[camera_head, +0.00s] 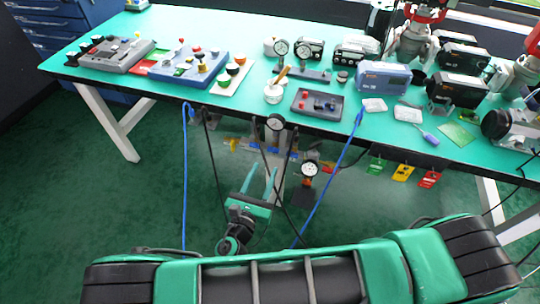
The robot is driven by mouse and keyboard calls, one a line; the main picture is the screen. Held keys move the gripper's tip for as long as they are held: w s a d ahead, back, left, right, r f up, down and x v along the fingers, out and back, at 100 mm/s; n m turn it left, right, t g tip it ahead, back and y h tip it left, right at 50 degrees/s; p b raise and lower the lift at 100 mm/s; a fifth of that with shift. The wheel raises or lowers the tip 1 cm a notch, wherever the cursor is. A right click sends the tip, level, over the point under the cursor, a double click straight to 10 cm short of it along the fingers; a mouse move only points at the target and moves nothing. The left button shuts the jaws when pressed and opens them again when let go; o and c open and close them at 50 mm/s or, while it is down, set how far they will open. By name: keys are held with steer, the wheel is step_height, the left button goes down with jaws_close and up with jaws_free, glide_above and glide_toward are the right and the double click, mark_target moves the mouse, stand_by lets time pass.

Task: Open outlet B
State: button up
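My gripper (264,170) is low in front of the table in the head view, with its two green fingers spread and nothing seen between them. Its fingertips point up the picture toward a blue manifold (286,153) below the table's front edge. A small yellow handle or fitting (232,145) is at the manifold's left end. A red fitting (327,169) shows near its right end. No outlet lettering is readable, so I cannot tell which is outlet B. Hoses and a gauge partly cover the manifold. I cannot tell whether the fingers touch anything.
The green table (245,103) carries gauges, panels and boxes. Two gauges (275,122) (310,169) hang below its edge. Blue and black hoses run down on both sides of my gripper. Green, yellow and red tags (402,173) hang at the right. The floor (75,190) at left is clear.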

mark_target(273, 150)
steer(key=x, duration=0.7)
steer(key=shift+w+d, duration=0.1)
steer(key=c, duration=0.8)
